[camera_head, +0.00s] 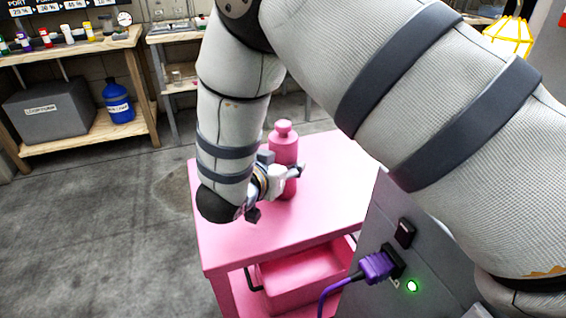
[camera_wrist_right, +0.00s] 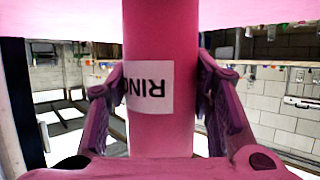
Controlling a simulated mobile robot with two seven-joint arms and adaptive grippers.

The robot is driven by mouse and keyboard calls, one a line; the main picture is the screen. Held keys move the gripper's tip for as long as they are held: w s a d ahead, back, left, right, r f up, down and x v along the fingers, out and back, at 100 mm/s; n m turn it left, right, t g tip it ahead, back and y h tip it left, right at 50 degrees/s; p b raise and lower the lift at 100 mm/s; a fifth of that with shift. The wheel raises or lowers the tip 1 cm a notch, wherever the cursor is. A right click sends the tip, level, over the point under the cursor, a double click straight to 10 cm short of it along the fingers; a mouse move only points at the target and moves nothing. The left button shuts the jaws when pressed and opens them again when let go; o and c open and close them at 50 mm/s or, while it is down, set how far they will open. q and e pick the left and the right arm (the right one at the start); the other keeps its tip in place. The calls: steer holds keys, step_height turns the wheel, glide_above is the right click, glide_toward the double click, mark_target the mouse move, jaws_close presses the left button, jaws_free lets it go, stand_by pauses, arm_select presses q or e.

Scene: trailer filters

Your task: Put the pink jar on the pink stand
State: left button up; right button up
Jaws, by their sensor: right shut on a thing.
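The pink jar (camera_head: 284,148) is upright, with a narrow neck and a round pink cap on top. It is over the top of the pink stand (camera_head: 325,180), toward its back left part. Its base is at or very near the stand top; I cannot tell for sure whether they touch. My right gripper (camera_head: 283,181) reaches in from the left, low on the jar, and is shut on it. In the right wrist view the jar (camera_wrist_right: 160,40) sits between both fingers, with a white label showing upside-down black letters. My left gripper is not in view.
The stand has a pink bin (camera_head: 305,278) on its lower level. A grey box with a purple plug (camera_head: 376,266) and cable is close to its right. Wooden shelves (camera_head: 80,50) with small bottles stand at the back left. The right half of the stand top is bare.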

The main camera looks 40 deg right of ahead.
steer(key=o, duration=1.2)
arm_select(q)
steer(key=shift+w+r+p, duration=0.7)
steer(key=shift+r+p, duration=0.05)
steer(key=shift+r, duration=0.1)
arm_select(e)
steer(key=v, duration=1.2)
steer(key=shift+r, duration=0.2)
